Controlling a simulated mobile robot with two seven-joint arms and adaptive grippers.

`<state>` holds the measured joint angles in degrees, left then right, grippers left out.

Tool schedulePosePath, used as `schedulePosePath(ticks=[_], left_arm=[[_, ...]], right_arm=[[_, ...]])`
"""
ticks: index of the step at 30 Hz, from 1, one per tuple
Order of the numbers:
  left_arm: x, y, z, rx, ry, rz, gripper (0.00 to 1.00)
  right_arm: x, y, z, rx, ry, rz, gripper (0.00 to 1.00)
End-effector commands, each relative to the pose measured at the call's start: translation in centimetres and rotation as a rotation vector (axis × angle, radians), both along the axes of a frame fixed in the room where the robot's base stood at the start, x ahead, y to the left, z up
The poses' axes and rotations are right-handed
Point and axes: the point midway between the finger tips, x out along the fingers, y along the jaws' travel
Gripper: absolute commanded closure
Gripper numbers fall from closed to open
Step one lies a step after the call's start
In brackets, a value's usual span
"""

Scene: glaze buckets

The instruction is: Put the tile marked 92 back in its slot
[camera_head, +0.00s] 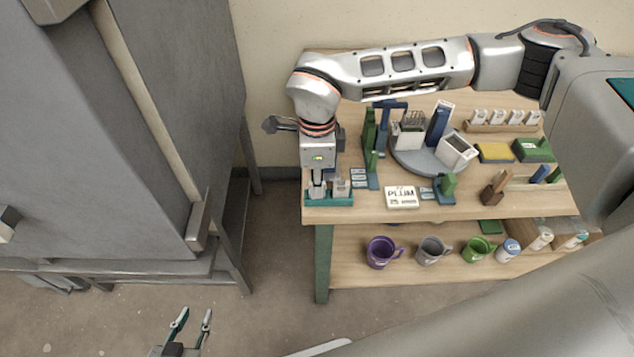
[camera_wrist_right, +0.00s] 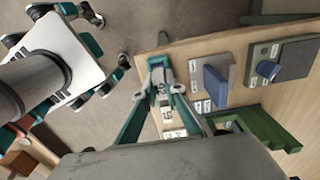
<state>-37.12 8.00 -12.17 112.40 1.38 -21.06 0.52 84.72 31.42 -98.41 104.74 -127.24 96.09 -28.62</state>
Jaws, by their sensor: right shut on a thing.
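My right gripper (camera_head: 318,190) points down at the front left corner of the table, at a teal rack (camera_head: 343,203). In the right wrist view the gripper (camera_wrist_right: 166,76) is shut on a small pale tile (camera_wrist_right: 163,92); I cannot read its mark. I cannot tell whether the held tile is in a slot or just above the rack. My left gripper (camera_head: 195,318) is open and empty, low over the floor, away from the table.
Right of the rack are a white PLUM box (camera_head: 401,197), green stands (camera_head: 446,188) and a grey round tray (camera_head: 400,160) with several items. Mugs, one purple (camera_head: 379,252), stand on the lower shelf. A large grey cabinet (camera_head: 110,130) fills the left. Floor between is clear.

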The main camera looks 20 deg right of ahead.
Motion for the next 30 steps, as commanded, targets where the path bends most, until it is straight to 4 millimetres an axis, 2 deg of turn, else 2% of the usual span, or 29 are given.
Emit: schedulePosePath(ticks=[9,10,12,23,30], left_arm=[[-0.1,0.0,-0.4,0.001,0.004,0.0,0.7],[-0.2,0.0,-0.4,0.001,0.004,0.0,0.7],[-0.1,0.0,-0.4,0.001,0.004,0.0,0.7],[-0.1,0.0,-0.3,0.0,0.003,0.0,0.7],[0.1,0.0,1.1,0.0,-0.003,0.0,0.7]], right_arm=[[0.0,0.0,-0.5,0.0,0.0,0.0,1.0],[0.0,0.0,-0.5,0.0,0.0,0.0,0.87],[0.0,0.0,-0.5,0.0,0.0,0.0,0.7],[0.0,0.0,-0.4,0.0,0.0,0.0,0.7],[0.0,0.0,1.4,0.0,-0.002,0.0,0.7]])
